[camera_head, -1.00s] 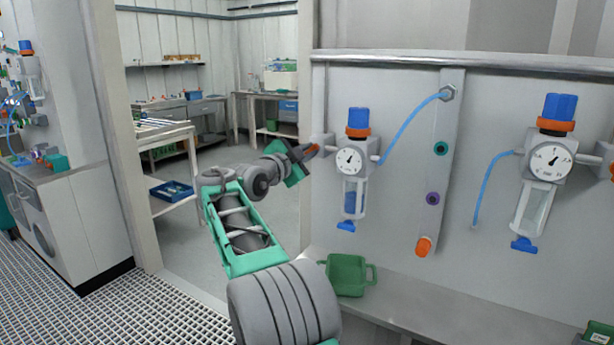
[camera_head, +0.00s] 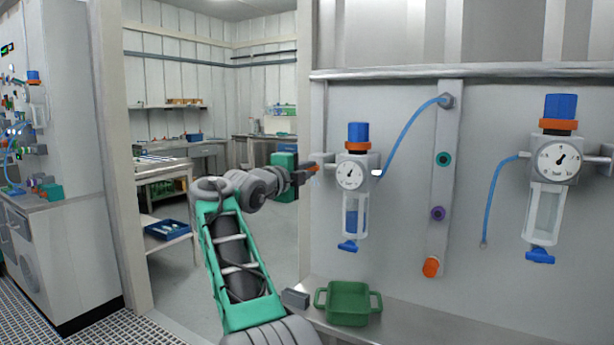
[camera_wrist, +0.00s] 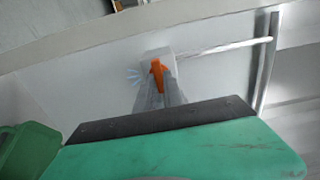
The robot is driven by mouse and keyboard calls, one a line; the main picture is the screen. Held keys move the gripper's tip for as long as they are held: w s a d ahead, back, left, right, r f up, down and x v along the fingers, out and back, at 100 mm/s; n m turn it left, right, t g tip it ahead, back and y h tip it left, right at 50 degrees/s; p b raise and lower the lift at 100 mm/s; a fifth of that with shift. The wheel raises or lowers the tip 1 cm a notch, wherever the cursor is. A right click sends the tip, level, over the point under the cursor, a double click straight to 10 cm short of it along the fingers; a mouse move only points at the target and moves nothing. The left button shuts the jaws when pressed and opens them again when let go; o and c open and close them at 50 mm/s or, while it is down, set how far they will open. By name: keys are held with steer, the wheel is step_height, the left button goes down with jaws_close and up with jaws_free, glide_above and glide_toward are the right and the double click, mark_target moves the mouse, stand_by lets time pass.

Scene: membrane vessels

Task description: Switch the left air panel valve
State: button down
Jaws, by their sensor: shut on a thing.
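The left air panel unit (camera_head: 350,172) is a grey regulator with a round white gauge, a blue knob with an orange ring on top and a clear bowl below. Its valve has a small orange handle (camera_head: 313,168) on the left side, by a grey block. My gripper (camera_head: 306,176) reaches in from the left at the handle's height. In the wrist view the orange handle (camera_wrist: 157,74) lies between the fingertips (camera_wrist: 158,88), which are shut on it. The fingers partly hide the handle.
A second regulator (camera_head: 556,160) hangs to the right. A blue hose (camera_head: 409,134) runs from the left unit to the strip with coloured ports. A green bin (camera_head: 348,305) stands on the ledge below. An open doorway lies to the left behind my arm.

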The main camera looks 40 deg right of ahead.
stand_by(0.4)
steer(key=c, duration=1.5)
jaws_free()
steer(key=shift+o, duration=0.2)
steer(key=v, duration=0.7)
steer(key=shift+a+b, duration=0.35)
steer(key=shift+s, duration=0.1)
